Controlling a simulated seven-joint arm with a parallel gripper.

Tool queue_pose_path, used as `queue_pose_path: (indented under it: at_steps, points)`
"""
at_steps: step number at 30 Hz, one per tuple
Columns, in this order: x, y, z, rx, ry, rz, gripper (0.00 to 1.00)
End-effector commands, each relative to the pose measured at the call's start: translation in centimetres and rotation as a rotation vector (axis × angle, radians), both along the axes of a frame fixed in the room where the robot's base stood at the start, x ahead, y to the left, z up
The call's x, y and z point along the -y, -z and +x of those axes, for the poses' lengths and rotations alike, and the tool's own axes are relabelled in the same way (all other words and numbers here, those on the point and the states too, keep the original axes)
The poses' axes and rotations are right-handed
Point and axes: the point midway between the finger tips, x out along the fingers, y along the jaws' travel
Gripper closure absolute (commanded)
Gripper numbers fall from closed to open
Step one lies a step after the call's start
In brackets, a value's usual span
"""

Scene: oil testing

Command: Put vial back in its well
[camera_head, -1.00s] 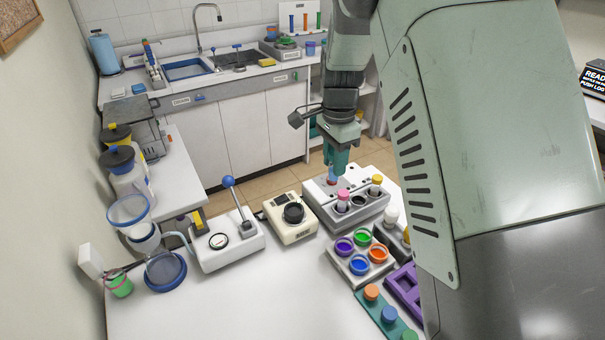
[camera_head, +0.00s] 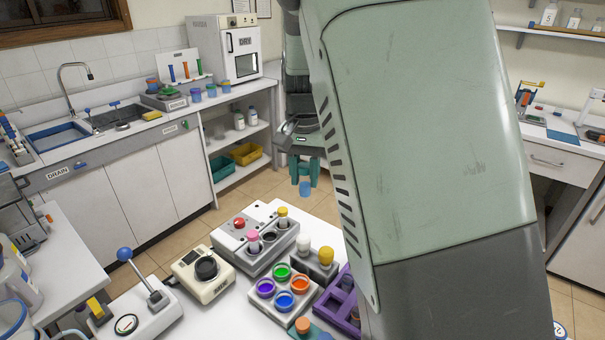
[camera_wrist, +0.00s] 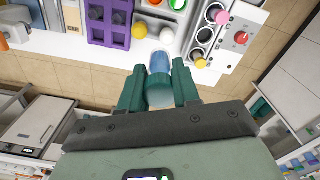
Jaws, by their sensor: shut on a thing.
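My gripper (camera_head: 304,183) is shut on a vial (camera_wrist: 159,62) with a blue end. The blue end sticks out past the fingertips, and a pale, translucent part shows between the fingers in the wrist view. In the head view, the blue end (camera_head: 305,189) hangs below the fingers, beyond the table's far edge and clear of any well. A grey block (camera_head: 228,241) with a red button has several round wells, some dark and open; a pink-capped vial (camera_head: 254,239) and a yellow-capped vial (camera_head: 282,217) stand there. It also shows at upper right in the wrist view (camera_wrist: 237,55).
A rack with white (camera_head: 303,244) and yellow (camera_head: 326,256) caps stands right of the block. In front are coloured cups (camera_head: 282,272) and a purple rack (camera_head: 345,300). A beige device (camera_head: 203,270) stands left. My arm hides the right side. Open floor surrounds the gripper.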

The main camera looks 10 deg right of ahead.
Motion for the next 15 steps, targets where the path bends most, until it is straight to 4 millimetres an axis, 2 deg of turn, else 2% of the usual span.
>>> queue_pose_path:
  at_steps: [8,15]
  points:
    - [-2.7,4.8,4.2,0.000,0.284,-0.003,0.98]
    - [-6.4,11.3,8.0,0.001,0.640,0.004,0.98]
